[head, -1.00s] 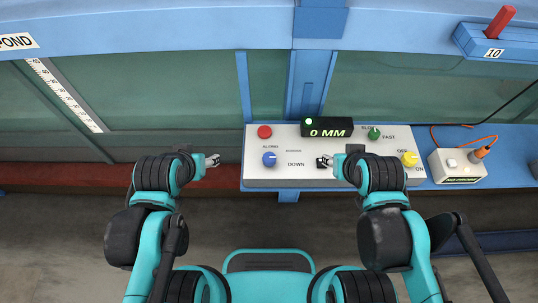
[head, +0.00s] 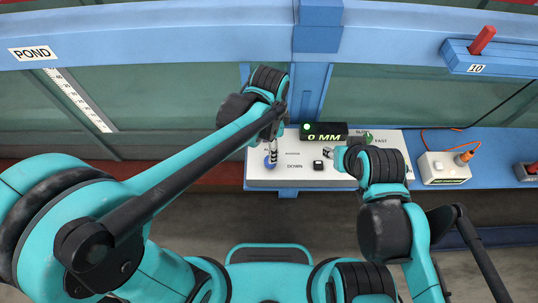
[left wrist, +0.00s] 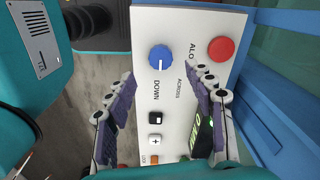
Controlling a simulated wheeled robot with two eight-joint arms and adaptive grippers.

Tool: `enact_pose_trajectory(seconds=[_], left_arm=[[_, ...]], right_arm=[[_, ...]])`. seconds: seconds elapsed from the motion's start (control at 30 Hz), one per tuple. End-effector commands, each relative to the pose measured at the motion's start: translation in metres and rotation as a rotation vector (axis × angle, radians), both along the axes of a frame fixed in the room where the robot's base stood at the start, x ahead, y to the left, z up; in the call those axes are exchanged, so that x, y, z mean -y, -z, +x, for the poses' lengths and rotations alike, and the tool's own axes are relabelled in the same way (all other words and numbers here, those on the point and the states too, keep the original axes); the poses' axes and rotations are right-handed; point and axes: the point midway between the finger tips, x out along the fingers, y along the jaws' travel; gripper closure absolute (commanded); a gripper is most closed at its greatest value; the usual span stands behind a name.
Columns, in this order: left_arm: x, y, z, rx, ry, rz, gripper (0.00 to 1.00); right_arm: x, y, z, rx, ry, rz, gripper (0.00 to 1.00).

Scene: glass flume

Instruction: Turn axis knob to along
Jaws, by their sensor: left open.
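The blue axis knob (left wrist: 160,58) is on the white control panel (left wrist: 185,20). Its white mark faces the DOWN label in the left wrist view; ACROSS and a partly cut-off "ALO" label are also printed near it. In the head view the knob (head: 270,163) shows just below my left gripper (head: 272,148). In the left wrist view my left gripper (left wrist: 164,78) is open, its fingers apart with the knob slightly beyond the gap between the tips, not held. My right gripper (head: 328,153) is over the panel's middle; its jaws are too small to judge.
A red button (left wrist: 221,49) sits beside the knob. A black button (head: 318,165) and a display (head: 324,132) reading 0 MM are farther right. A green knob (head: 367,138) is partly behind my right arm. A white box (head: 443,168) with an orange cable stands right of the panel.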

Motion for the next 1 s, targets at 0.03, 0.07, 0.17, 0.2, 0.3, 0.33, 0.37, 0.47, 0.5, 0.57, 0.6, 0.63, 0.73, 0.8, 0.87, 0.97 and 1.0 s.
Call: enact_pose_trajectory(seconds=[0.03,0.07,0.17,0.2,0.3,0.33,0.37,0.47,0.5,0.57,0.6,0.63,0.73,0.8,0.87,0.97,1.0], left_arm=[[0.0,0.009,0.0,0.0,0.0,0.0,0.46],[0.0,0.014,0.0,0.0,-0.001,0.0,0.46],[0.0,0.031,0.0,0.001,-0.002,-0.001,0.46],[-0.001,0.038,0.0,0.001,-0.002,-0.001,0.46],[-0.001,0.054,0.0,0.001,-0.003,-0.001,0.46],[-0.001,0.057,0.0,0.001,-0.003,-0.001,0.46],[-0.001,0.061,0.0,0.001,-0.004,-0.001,0.46],[-0.001,0.069,0.0,0.002,-0.004,0.0,0.46],[-0.001,0.07,0.0,0.002,-0.004,0.0,0.46],[-0.001,0.072,0.0,0.002,-0.004,0.0,0.46],[-0.001,0.072,0.0,0.002,-0.004,-0.001,0.46],[-0.001,0.072,0.0,0.002,-0.004,-0.001,0.46],[-0.001,0.072,0.0,0.002,-0.004,-0.001,0.46],[-0.001,0.072,0.0,0.002,-0.005,-0.001,0.49],[-0.001,0.071,0.0,0.002,-0.005,-0.001,0.65],[-0.001,0.071,0.0,0.002,-0.005,-0.001,0.91],[-0.001,0.071,0.0,0.002,-0.005,-0.001,0.96]], right_arm=[[0.0,0.004,0.0,0.0,0.0,0.0,0.6],[0.0,0.006,0.0,0.0,0.0,0.0,0.6],[0.0,0.012,0.0,0.0,0.0,0.0,0.6],[0.0,0.014,0.0,0.0,0.0,0.0,0.6],[0.0,0.018,0.0,0.0,0.0,0.0,0.6],[0.0,0.019,0.0,0.0,0.0,0.0,0.6],[0.0,0.02,0.0,0.0,0.0,0.0,0.6],[0.0,0.022,0.0,0.0,0.0,0.0,0.6],[0.0,0.023,0.0,0.0,0.0,0.0,0.6],[0.0,0.023,0.0,0.0,0.0,0.0,0.6],[0.0,0.023,0.0,0.0,0.0,0.0,0.6],[0.0,0.023,0.0,0.0,0.0,0.0,0.6],[0.0,0.022,0.0,0.0,0.0,0.0,0.6],[0.0,0.022,0.0,0.0,0.0,0.0,0.6],[0.0,0.022,0.0,0.0,0.0,0.0,0.6],[0.0,0.022,0.0,0.0,0.0,0.0,0.6],[0.0,0.022,0.0,0.0,0.0,0.0,0.6]])
